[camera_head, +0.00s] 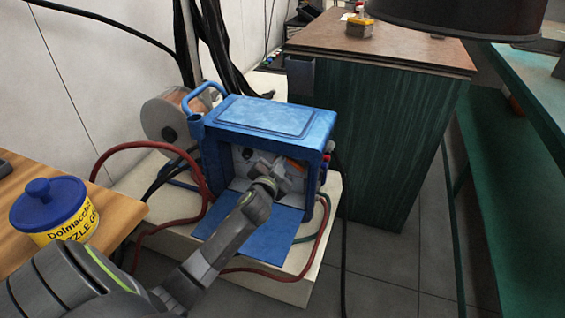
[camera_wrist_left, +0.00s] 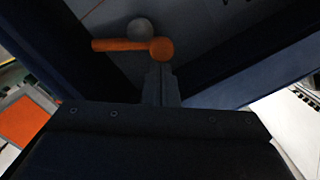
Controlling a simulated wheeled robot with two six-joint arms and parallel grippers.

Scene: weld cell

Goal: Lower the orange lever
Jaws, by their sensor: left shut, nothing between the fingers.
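The blue welding machine (camera_head: 268,117) stands on a pale platform with its front flap (camera_head: 250,230) folded down. My left arm reaches into its open front. My left gripper (camera_head: 284,174) is shut and empty before the inner panel. A small part of the orange lever (camera_head: 297,165) shows just beyond the gripper. In the left wrist view the orange lever (camera_wrist_left: 122,45) lies roughly level, reaching left from its round end. The shut fingertips (camera_wrist_left: 161,68) are just below that round end; I cannot tell if they touch. A grey knob (camera_wrist_left: 140,28) sits just above the lever.
Red hoses (camera_head: 150,146) loop around the machine. A wire spool (camera_head: 165,117) stands behind it at left. A blue-lidded tub (camera_head: 50,208) sits on the wooden table at left. A green cabinet (camera_head: 390,140) stands close at right. Grey floor shows clear in front.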

